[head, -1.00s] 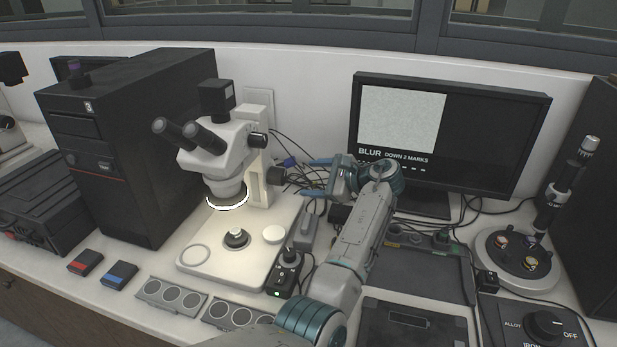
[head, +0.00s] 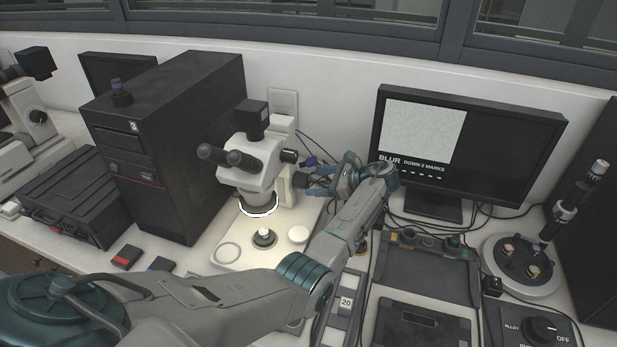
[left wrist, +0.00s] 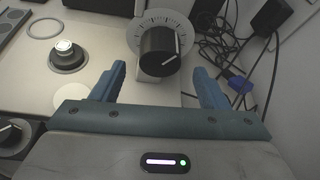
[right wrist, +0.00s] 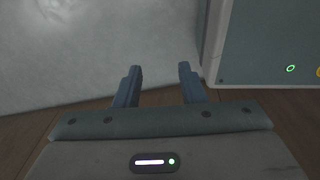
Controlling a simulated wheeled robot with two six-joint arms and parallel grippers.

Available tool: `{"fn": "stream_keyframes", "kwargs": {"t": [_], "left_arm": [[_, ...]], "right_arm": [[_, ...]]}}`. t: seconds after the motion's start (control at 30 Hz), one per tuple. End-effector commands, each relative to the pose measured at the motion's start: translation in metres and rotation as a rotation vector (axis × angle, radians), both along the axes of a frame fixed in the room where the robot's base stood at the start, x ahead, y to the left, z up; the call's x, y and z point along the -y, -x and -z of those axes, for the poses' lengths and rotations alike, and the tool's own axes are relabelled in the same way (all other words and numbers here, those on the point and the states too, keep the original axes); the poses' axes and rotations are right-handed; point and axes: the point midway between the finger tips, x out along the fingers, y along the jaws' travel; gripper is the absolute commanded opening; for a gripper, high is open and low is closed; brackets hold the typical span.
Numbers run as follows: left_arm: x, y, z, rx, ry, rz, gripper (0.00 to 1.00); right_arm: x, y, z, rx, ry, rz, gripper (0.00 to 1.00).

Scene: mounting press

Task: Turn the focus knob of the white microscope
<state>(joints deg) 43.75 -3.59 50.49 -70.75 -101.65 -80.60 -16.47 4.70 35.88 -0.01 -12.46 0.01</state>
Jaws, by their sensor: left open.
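The white microscope (head: 256,165) stands on its pale base (head: 226,268), left of the monitor. Its black focus knob (head: 300,181) is on the right side of the column. In the left wrist view the knob (left wrist: 160,52) has a white pointer line and a ring of marks behind it. My left gripper (head: 311,180) is open at the knob's right side. In the left wrist view its fingertips (left wrist: 158,70) are spread to either side of the knob, just short of it, with gaps visible. My right gripper (right wrist: 160,68) is open and empty, away from the microscope.
A black computer tower (head: 190,150) stands close left of the microscope. Loose cables (left wrist: 225,50) lie behind the knob. A round stand (head: 522,262) is at the right.

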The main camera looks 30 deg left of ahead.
Motion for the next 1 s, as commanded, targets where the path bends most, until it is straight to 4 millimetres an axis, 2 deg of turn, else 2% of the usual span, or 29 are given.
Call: {"fn": "stream_keyframes", "kwargs": {"t": [0.1, 0.3, 0.4, 0.63, 0.67, 0.87, 0.9, 1.0], "left_arm": [[-0.020, 0.004, 0.005, -0.002, -0.002, -0.001, 0.68], [-0.039, 0.006, 0.014, 0.000, -0.001, 0.000, 0.68], [-0.042, 0.006, 0.017, 0.000, 0.000, 0.001, 0.68], [-0.042, 0.006, 0.017, 0.001, 0.000, 0.001, 0.68], [-0.042, 0.006, 0.017, 0.001, 0.000, 0.001, 0.66], [-0.042, 0.006, 0.017, 0.001, 0.000, 0.001, 0.27], [-0.042, 0.006, 0.017, 0.001, 0.000, 0.001, 0.23], [-0.042, 0.006, 0.017, 0.003, -0.001, 0.001, 0.23]], "right_arm": [[0.004, 0.004, -0.010, -0.006, 0.004, -0.001, 0.36], [0.003, 0.019, -0.014, -0.026, 0.004, -0.001, 0.36], [0.003, 0.024, -0.015, -0.032, 0.003, 0.000, 0.36], [-0.003, 0.019, -0.014, -0.027, -0.003, 0.002, 0.36], [-0.004, 0.019, -0.014, -0.026, -0.004, 0.002, 0.36], [-0.008, 0.015, -0.014, -0.020, -0.009, 0.003, 0.36], [-0.008, 0.015, -0.014, -0.020, -0.009, 0.003, 0.36], [-0.007, 0.015, -0.014, -0.020, -0.008, 0.003, 0.36]]}}
